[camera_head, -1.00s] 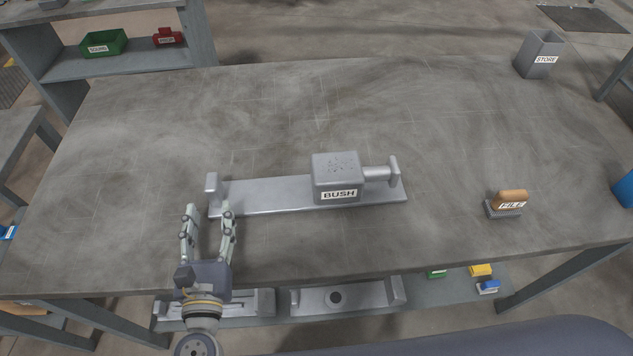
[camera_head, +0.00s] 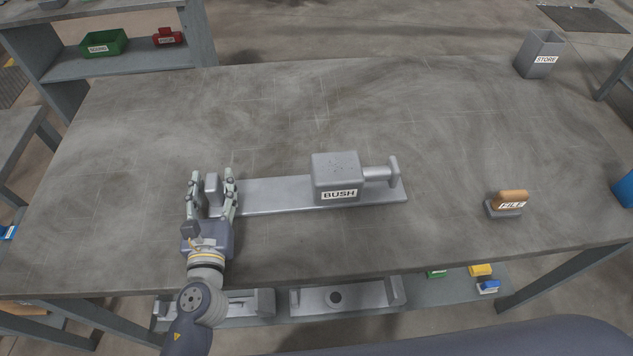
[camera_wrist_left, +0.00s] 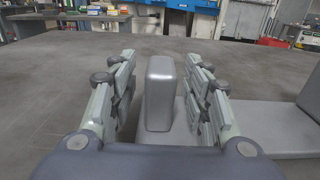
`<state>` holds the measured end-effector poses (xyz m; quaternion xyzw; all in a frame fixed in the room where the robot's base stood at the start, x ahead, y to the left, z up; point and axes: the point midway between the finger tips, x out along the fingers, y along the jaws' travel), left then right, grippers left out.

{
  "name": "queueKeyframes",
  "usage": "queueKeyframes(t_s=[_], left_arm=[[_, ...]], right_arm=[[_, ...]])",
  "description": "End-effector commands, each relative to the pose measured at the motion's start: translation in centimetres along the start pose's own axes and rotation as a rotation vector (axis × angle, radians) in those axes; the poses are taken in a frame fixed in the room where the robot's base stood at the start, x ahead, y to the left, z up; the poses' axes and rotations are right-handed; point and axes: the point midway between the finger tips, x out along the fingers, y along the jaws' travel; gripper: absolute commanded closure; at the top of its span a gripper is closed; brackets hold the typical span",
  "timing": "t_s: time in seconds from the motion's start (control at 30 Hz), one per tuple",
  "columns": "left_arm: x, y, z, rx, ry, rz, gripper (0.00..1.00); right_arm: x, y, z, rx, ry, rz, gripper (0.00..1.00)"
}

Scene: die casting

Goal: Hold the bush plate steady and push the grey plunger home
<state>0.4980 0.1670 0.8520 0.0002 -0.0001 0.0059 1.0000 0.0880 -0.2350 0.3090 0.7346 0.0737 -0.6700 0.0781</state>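The bush plate (camera_head: 270,196) is a long grey plate lying on the table, with a block labelled BUSH (camera_head: 336,178) right of its middle. The grey plunger (camera_head: 380,173) sticks out of the block's right side and ends in an upright flat head. An upright grey tab (camera_head: 212,187) stands at the plate's left end. My left gripper (camera_head: 212,178) is open with its fingers on either side of this tab. In the left wrist view the tab (camera_wrist_left: 160,95) stands between the fingers, with gaps showing on both sides. My right gripper is not in view.
A file block (camera_head: 506,203) with a wooden handle lies at the right of the table. A grey STORE bin (camera_head: 540,54) stands at the back right. Metal fixtures (camera_head: 345,296) lie on a shelf below the front edge. The table behind the plate is clear.

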Motion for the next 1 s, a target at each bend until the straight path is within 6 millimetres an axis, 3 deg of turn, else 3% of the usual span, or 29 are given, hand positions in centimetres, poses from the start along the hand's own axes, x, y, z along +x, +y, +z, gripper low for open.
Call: queueKeyframes(t_s=[0.03,0.17,0.2,1.0], left_arm=[[-0.02,0.00,-0.01,0.000,0.000,0.000,0.69],[-0.02,0.00,-0.01,0.000,0.000,0.000,0.98],[-0.02,0.00,-0.01,0.000,0.000,0.000,1.00],[-0.03,0.00,-0.50,-0.004,0.001,0.001,1.00]], right_arm=[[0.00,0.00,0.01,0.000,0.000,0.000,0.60],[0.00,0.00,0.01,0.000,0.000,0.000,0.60],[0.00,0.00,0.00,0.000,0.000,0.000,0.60],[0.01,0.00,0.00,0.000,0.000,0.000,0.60]])
